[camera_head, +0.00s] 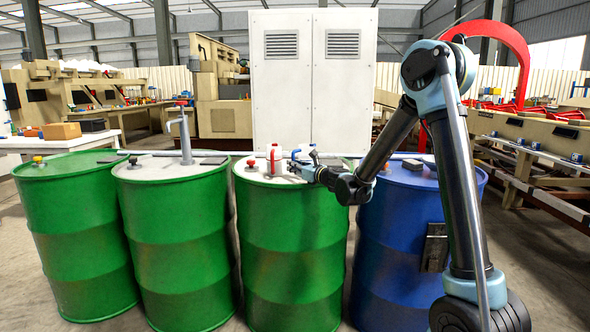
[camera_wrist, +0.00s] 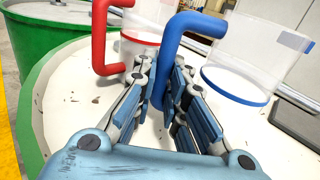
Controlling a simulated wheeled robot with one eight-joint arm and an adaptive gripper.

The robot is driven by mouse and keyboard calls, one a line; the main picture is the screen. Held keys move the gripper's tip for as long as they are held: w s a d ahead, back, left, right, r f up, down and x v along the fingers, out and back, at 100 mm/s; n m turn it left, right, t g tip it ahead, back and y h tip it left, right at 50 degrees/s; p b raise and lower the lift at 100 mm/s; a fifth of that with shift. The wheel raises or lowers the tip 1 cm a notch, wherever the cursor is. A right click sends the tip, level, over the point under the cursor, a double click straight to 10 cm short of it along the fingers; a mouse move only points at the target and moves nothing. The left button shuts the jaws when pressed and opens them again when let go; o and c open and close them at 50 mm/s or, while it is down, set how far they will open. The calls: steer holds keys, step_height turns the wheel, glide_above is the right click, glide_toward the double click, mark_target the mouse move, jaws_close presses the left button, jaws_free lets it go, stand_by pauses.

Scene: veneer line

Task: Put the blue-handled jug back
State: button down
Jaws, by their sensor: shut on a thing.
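The blue-handled jug (camera_wrist: 255,55) is clear with a blue band at its base, at the upper right of the wrist view. Its blue handle (camera_wrist: 192,24) comes down between the fingers of my gripper (camera_wrist: 162,72), which is shut on it. The jug looks upright, on or just above the pale drum lid; I cannot tell which. In the head view my gripper (camera_head: 301,168) is over the third green drum (camera_head: 290,230), and the jug is small and partly hidden there. A red-handled jug (camera_wrist: 140,32) stands close on the left; it also shows in the head view (camera_head: 273,157).
A blue drum (camera_head: 400,250) is on the right. A white cabinet (camera_head: 312,80) rises behind. A dark flat block (camera_wrist: 302,122) lies right of the jug.

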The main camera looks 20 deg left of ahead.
steer(key=shift+f, duration=0.1)
steer(key=c, duration=1.6)
jaws_free()
steer(key=shift+c, duration=0.2)
steer(key=shift+d, duration=0.1)
steer(key=v, duration=1.2)
steer(key=shift+d, duration=0.1)
steer(key=s+d+f+n+g+h, duration=0.2)
steer(key=s+d+f+n+h, duration=0.3)
steer(key=s+d+n, duration=0.3)
steer(key=s+d+f+n+g+h, duration=0.3)
steer(key=s+d+f+n+h, duration=0.2)
steer(key=s+d, duration=0.9)
steer(key=s+d+f+n+g+h, duration=0.2)
steer(key=s+d+f+n+h, duration=0.3)
steer(key=d, duration=1.8)
steer(key=s+n, duration=0.5)
steer(key=n, duration=0.1)
steer(key=shift+s+f+n, duration=0.3)
steer(key=shift+s+f, duration=0.05)
steer(key=shift+s, duration=0.05)
